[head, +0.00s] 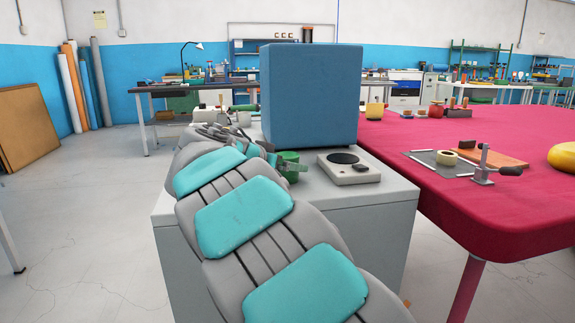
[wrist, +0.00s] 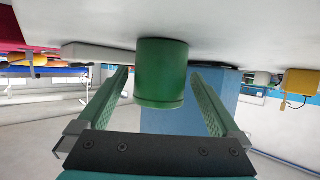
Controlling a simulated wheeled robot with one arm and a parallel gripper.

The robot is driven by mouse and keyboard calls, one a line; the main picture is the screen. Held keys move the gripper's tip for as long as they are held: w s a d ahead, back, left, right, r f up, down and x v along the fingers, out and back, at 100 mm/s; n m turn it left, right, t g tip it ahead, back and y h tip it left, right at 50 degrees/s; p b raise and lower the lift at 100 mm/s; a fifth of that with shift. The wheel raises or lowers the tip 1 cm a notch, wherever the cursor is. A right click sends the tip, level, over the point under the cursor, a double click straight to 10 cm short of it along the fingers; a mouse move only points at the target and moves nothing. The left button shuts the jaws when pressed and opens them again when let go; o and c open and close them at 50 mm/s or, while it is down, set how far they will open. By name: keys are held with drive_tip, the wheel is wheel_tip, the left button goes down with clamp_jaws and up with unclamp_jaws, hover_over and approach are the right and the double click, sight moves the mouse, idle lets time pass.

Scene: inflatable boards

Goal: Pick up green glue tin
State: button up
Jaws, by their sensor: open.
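The green glue tin (wrist: 161,75) stands on the grey cabinet top, which appears at the top of the upside-down wrist view. My gripper (wrist: 158,98) is open, with one finger on each side of the tin in that picture and gaps visible on both sides. The fingers do not appear to touch it. In the head view the tin (head: 290,158) shows beside the blue box, partly hidden by my gripper (head: 274,160) and arm.
A large blue box (head: 309,95) stands right behind the tin. A white hotplate-like device (head: 348,168) lies to its right on the grey cabinet (head: 385,202). A red table (head: 480,215) with tools adjoins on the right. Open floor lies to the left.

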drive_tip(key=shift+w+d+f, duration=0.25)
drive_tip(key=shift+w, duration=0.25)
clamp_jaws()
idle(0.5)
